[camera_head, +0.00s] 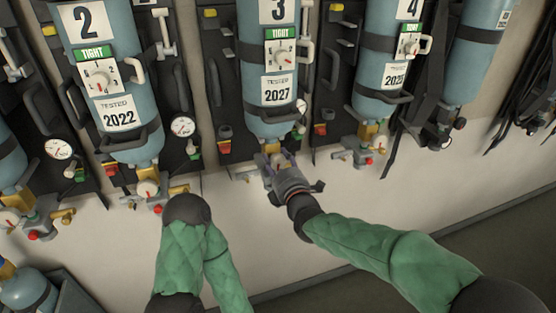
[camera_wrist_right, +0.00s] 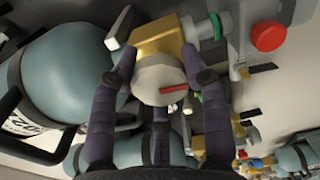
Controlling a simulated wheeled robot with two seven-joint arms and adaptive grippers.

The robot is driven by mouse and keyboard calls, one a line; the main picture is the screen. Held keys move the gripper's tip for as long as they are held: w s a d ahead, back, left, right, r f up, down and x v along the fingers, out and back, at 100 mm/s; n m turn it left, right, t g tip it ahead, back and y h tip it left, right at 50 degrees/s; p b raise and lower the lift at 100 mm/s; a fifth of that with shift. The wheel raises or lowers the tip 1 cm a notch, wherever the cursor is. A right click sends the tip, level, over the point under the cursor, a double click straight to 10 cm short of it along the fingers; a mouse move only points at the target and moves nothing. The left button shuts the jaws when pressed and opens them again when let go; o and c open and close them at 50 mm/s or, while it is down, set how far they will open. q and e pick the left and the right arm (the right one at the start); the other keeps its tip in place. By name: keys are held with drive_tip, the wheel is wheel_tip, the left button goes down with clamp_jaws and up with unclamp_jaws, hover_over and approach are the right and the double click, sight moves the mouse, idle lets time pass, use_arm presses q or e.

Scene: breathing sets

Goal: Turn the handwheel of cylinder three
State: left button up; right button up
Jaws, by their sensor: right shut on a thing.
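Cylinder three (camera_head: 270,126) is a blue upright bottle with a 3 label, a green TIGHT tag and a 2027 tag. My right gripper (camera_head: 272,163) is at the valve under its lower end. In the right wrist view, the handwheel (camera_wrist_right: 158,82) is a round pale grey knob with a red mark on its face. It sits on a brass valve block (camera_wrist_right: 158,42). The fingers of my right gripper (camera_wrist_right: 160,68) are shut around the handwheel, one on each side. In the head view the gripper largely hides the handwheel.
Cylinder two (camera_head: 118,20) stands to the left and cylinder four (camera_head: 375,68) to the right, both with valves below. A gauge (camera_head: 183,126) hangs between two and three. A red knob (camera_wrist_right: 268,36) is close to the right gripper. The pale wall (camera_head: 390,200) below is clear.

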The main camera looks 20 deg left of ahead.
drive_tip(key=shift+a+r+n, duration=0.1)
drive_tip(key=shift+n, duration=0.5)
drive_tip(key=o, duration=1.1)
drive_tip(key=shift+c, duration=0.2)
drive_tip(key=shift+o, duration=0.5)
drive_tip(key=shift+s+a, duration=0.1)
drive_tip(key=shift+a, duration=0.05)
drive_tip(key=shift+d, duration=0.2)
drive_tip(key=v, duration=1.1)
drive_tip(key=shift+s+d, duration=0.25)
drive_tip(key=shift+s, duration=0.05)
